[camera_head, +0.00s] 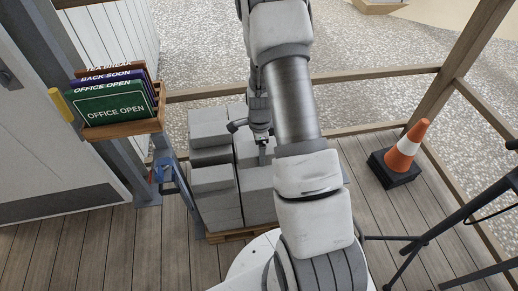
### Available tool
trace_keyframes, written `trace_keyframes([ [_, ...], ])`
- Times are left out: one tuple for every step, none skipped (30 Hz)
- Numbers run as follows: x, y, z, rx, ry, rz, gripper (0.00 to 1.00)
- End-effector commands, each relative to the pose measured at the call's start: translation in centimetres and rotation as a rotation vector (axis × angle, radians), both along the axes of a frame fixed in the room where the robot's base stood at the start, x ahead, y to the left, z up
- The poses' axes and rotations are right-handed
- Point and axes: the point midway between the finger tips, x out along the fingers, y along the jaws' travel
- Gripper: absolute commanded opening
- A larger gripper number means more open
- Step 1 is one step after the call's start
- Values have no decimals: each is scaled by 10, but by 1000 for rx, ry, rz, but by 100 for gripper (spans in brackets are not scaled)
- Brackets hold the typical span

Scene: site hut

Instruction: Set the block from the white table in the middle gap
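Grey blocks (212,181) stand stacked in columns on a wooden pallet (228,236). A dark recess (211,156) shows between the back and front blocks of the left column, and a narrow dark line separates the left and right columns. My gripper (252,142) is over the right-hand blocks, pointing down, with dark fingers. The finger opening is small and partly merged with the grey blocks behind, so whether it holds a block is unclear. My arm hides the right side of the stack.
A wooden rack (128,126) with several signs stands left, beside a blue metal object (178,182). Dark tripod-like legs (432,238) occupy the lower right. Wooden rails border the deck; planks (80,250) at lower left are clear.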

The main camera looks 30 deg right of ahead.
Motion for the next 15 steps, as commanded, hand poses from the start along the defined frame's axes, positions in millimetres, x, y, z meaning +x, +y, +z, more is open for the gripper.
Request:
trace_keyframes([
  [1, 0, -4, -1, -3, 0, 0],
  [1, 0, -6, -1, -3, 0, 0],
  [1, 0, -8, -1, -3, 0, 0],
  [1, 0, -10, -1, -3, 0, 0],
  [1, 0, -13, -1, -3, 0, 0],
  [1, 0, -15, -1, -3, 1, 0],
  [1, 0, -18, -1, -3, 1, 0],
  [1, 0, -20, -1, -3, 1, 0],
  [1, 0, -22, -1, -3, 1, 0],
  [1, -1, -24, -1, -3, 1, 0],
  [1, -1, -26, -1, -3, 1, 0],
  [1, -1, -29, -1, -3, 1, 0],
  [1, -1, -31, -1, -3, 1, 0],
  [1, -1, -33, -1, -3, 0, 0],
  [1, -1, -36, -1, -4, 0, 0],
])
